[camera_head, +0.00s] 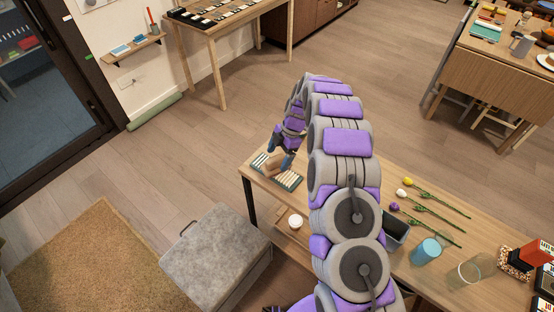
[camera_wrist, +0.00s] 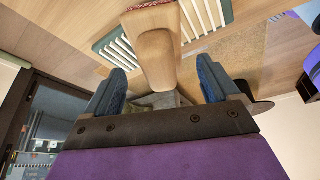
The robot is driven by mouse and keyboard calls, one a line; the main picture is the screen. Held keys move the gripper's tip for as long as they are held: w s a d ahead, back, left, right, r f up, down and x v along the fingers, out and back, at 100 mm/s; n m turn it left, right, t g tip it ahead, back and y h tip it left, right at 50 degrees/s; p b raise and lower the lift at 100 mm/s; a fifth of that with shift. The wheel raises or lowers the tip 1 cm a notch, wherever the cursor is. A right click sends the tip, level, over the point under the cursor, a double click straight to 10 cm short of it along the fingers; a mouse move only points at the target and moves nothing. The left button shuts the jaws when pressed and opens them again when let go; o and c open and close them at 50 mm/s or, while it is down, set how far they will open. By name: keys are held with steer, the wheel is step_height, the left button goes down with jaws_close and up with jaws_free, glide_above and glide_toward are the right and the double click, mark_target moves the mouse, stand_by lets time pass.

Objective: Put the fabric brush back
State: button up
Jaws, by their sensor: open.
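The fabric brush (camera_wrist: 155,50) is pale wood with a red patterned edge at the top of the wrist view. In the head view the brush (camera_head: 273,163) is small, at the slatted rack on the table's left end. The rack (camera_wrist: 112,42) is teal-green with white slats; it also shows in the head view (camera_head: 289,180). My gripper (camera_wrist: 162,72) is open, with its blue fingers on either side of the brush handle and a gap at each side. In the head view my gripper (camera_head: 281,156) is over the rack. Whether the brush rests fully on the rack is unclear.
The table (camera_head: 320,215) also bears a blue cup (camera_head: 426,251), a clear glass (camera_head: 470,271), several stemmed flowers (camera_head: 428,212) and a grey bin (camera_head: 396,234). A white round item (camera_head: 295,221) sits near the front edge. A grey ottoman (camera_head: 215,255) stands at front left.

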steer(key=p+v, duration=0.1)
steer(key=v, duration=0.6)
steer(key=shift+r, duration=0.1)
steer(key=s+d+r+m+h, duration=0.2)
steer(key=s+r+m, duration=0.9)
steer(key=s+r, duration=0.85)
steer(key=s+d+m, duration=0.2)
steer(key=s+m, duration=0.2)
steer(key=s, duration=0.5)
steer(key=s+d+m+h, duration=0.1)
steer(key=s+m, duration=0.3)
steer(key=s, duration=0.5)
steer(key=s+d+m+h, duration=0.1)
steer(key=s+d+m, duration=0.3)
steer(key=s, duration=0.6)
steer(key=shift+r+m, duration=0.15)
steer(key=shift+m, duration=0.15)
